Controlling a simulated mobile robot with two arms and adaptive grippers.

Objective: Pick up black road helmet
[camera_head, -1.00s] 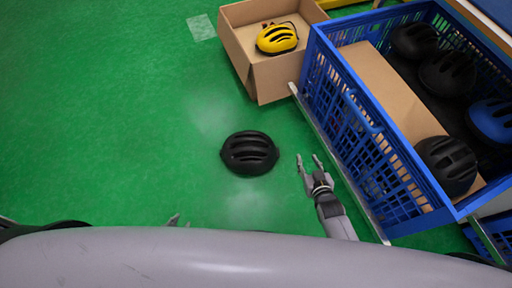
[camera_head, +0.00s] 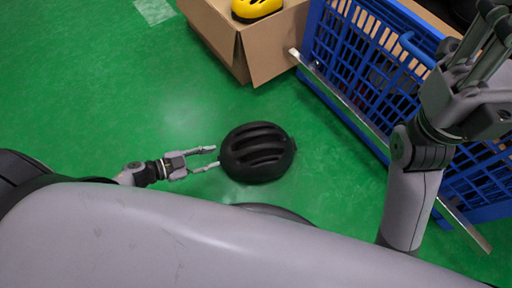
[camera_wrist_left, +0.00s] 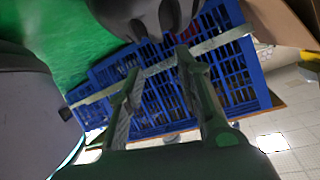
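The black road helmet (camera_head: 257,152) lies on the green floor, its ribbed top facing up. It also shows as a dark shape at the top edge of the left wrist view (camera_wrist_left: 145,14). My left gripper (camera_head: 214,157) is open just left of the helmet, its fingertips pointing at the near side. Its two spread fingers show in the left wrist view (camera_wrist_left: 160,65) with nothing between them. Whether a fingertip touches the helmet is unclear. My right gripper (camera_head: 492,32) is raised at the upper right, fingers up, partly cut off by the picture edge.
A cardboard box (camera_head: 247,50) with a yellow helmet (camera_head: 256,8) stands at the top.

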